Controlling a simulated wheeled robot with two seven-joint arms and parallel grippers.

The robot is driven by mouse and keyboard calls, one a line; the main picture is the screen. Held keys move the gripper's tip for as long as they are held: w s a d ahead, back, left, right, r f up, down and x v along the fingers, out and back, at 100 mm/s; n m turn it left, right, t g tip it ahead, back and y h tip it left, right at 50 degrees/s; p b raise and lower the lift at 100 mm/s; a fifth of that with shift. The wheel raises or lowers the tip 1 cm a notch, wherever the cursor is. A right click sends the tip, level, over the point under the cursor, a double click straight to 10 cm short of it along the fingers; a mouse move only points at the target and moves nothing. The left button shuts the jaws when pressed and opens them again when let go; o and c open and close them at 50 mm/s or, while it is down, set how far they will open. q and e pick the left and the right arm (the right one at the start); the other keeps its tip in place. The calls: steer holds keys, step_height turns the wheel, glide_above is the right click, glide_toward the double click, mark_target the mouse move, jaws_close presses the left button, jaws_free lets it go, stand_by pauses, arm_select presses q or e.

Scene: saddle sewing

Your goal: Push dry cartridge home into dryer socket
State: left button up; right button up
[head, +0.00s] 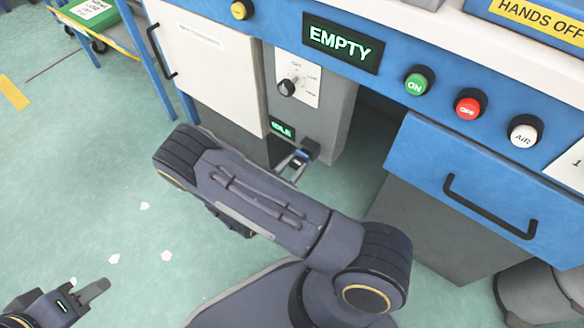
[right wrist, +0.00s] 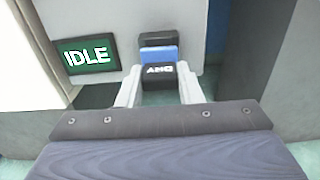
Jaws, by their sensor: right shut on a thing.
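The dry cartridge (right wrist: 159,76) is a small dark block with white lettering upside down in the right wrist view. A blue band shows just beyond it. The dryer socket (right wrist: 158,40) is a black housing on the grey panel, right behind the blue band. My right gripper (right wrist: 159,92) is shut on the cartridge, one pale finger on each side, lined up with the socket. How deep the cartridge sits is hard to tell. In the head view the right gripper (head: 293,166) is partly hidden by my arm. My left gripper (head: 92,292) is at the lower left, far from the dryer; its opening is unclear.
A green IDLE display (right wrist: 87,54) is left of the socket. Above are a dial (head: 287,87) and an EMPTY display (head: 342,43). A white door (head: 212,60) is to the left, a blue drawer (head: 485,185) to the right. Open floor lies at left.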

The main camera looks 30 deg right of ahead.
steer(key=shift+x, duration=0.85)
steer(key=o, duration=1.2)
steer(key=shift+c, duration=0.2)
steer(key=shift+a, duration=0.1)
steer(key=p+v, duration=0.2)
steer(key=v, duration=0.4)
steer(key=shift+s+a, duration=0.15)
steer(key=shift+a, duration=0.2)
steer(key=shift+s+a, duration=0.25)
steer(key=shift+a, duration=0.2)
